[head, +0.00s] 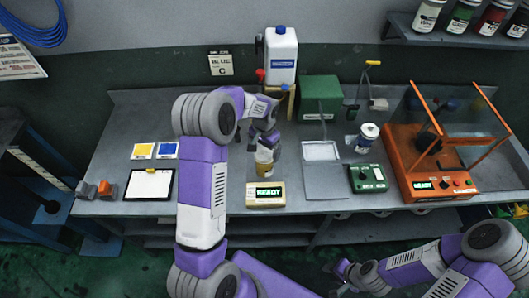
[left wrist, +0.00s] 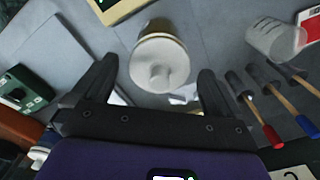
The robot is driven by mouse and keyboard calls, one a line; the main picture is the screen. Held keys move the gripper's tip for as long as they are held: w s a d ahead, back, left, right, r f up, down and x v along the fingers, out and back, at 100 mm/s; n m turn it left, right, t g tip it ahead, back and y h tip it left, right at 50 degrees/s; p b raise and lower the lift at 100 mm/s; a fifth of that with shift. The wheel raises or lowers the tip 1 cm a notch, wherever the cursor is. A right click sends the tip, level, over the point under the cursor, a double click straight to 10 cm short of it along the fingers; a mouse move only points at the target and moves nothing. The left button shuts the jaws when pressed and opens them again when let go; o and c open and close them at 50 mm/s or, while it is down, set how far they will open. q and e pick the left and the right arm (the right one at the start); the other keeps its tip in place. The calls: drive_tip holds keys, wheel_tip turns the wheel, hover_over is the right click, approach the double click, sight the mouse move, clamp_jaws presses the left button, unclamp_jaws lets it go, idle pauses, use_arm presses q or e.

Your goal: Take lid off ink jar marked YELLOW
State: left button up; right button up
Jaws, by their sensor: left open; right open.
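A jar (head: 264,169) with a yellowish band stands on the bench just below my left gripper, behind the small box reading READY. In the left wrist view its round white lid (left wrist: 160,64) with a central knob is on the jar. I cannot read the jar's label. My left gripper (head: 265,143) is open above the jar; in the left wrist view its fingers (left wrist: 158,70) lie either side of the lid, apart from it. A second white-lidded jar (head: 368,136) with a blue label stands further right. My right gripper (head: 341,271) is open and empty, low in front of the bench.
The READY box (head: 266,194) is in front of the jar. A white jug (head: 281,55) and green box (head: 321,97) stand behind. A green device (head: 367,178) and orange machine (head: 430,160) are to the right. A clear beaker (left wrist: 275,40) and several handled tools (left wrist: 262,118) lie near my left gripper.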

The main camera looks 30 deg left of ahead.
use_arm(q)
drive_tip(key=shift+f, duration=0.15)
drive_tip(key=shift+c, duration=0.2)
drive_tip(key=c, duration=1)
